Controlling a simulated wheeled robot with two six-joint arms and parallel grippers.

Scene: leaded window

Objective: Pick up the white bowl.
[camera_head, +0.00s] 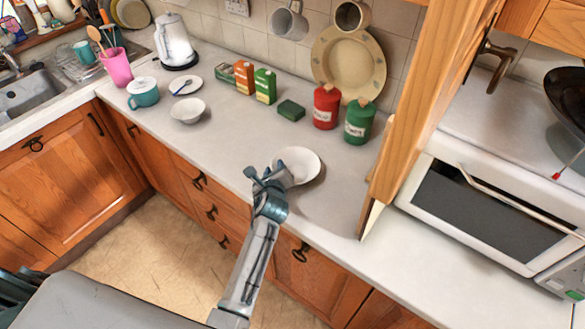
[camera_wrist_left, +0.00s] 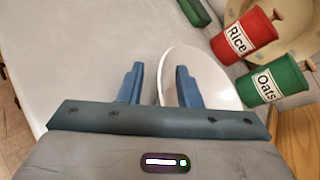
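A white bowl (camera_head: 302,163) is near the front of the counter, in the middle of the head view. My left gripper (camera_head: 268,178) is at its left edge and overlaps it there. In the left wrist view, the two fingers of the left gripper (camera_wrist_left: 158,85) are apart. The rim of the white bowl (camera_wrist_left: 210,85) lies between them, with the right finger over the bowl. I cannot tell whether a finger touches it. A second, smaller white bowl (camera_head: 188,112) stands further left and back. My right gripper is not in view.
Red (camera_head: 326,107) and green (camera_head: 359,121) canisters stand behind the bowl, near a dark green block (camera_head: 291,110). A wooden upright (camera_head: 420,100) is to the right.

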